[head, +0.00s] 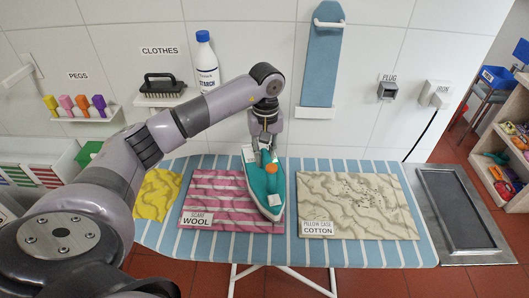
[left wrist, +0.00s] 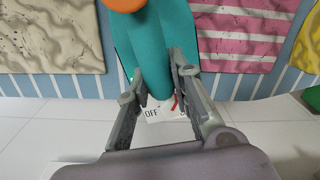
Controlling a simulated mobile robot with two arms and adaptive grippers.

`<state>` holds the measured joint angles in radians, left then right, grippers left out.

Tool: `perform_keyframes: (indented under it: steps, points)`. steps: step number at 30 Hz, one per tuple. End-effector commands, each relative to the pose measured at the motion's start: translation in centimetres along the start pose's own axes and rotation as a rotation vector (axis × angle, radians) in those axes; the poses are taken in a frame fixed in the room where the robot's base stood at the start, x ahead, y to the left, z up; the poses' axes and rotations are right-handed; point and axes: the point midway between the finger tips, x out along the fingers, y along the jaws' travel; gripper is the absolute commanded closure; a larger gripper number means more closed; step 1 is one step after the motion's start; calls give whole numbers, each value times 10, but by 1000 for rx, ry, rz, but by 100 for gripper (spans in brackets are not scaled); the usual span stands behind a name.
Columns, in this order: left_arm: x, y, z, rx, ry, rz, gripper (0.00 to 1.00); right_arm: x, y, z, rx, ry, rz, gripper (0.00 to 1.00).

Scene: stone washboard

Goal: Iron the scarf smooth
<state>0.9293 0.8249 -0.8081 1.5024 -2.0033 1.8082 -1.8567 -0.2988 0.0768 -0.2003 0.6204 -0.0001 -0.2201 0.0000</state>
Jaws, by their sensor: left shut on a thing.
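The scarf (head: 215,190) is pink with pale stripes, labelled SCARF WOOL, and lies flat on the striped ironing board (head: 240,240). Its stripes look slightly wavy in the left wrist view (left wrist: 245,35). The teal iron (head: 262,196), with an orange knob, is at the scarf's right edge, its tip toward the board's front. I cannot tell whether its sole touches the cloth. My left gripper (head: 266,143) is shut on the iron's handle from the rear; its fingers also flank the handle in the left wrist view (left wrist: 158,88). A white OFF marking (left wrist: 153,113) shows between them.
A wrinkled beige pillow case (head: 355,205) lies right of the iron, and a yellow cloth (head: 157,193) lies left of the scarf. A metal iron rest (head: 425,205) is at the board's right end. A starch bottle (head: 206,62) and brush (head: 163,84) stand on wall shelves.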

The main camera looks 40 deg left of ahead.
Motion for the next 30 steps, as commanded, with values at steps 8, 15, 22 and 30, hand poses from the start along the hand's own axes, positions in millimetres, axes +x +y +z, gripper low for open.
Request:
perform_keyframes:
  steps: [8,15,22,30]
  points:
    - [-2,1,-1,0,3,5,100,1,-1,1,0,-1,-2,100]
    - [2,1,-1,0,3,5,100,4,-1,2,-1,-2,-1,100]
    - [6,1,-1,-1,3,6,100,7,2,3,-2,-2,2,100]
    - [10,1,-1,-1,3,6,100,11,4,4,-2,-3,4,100]
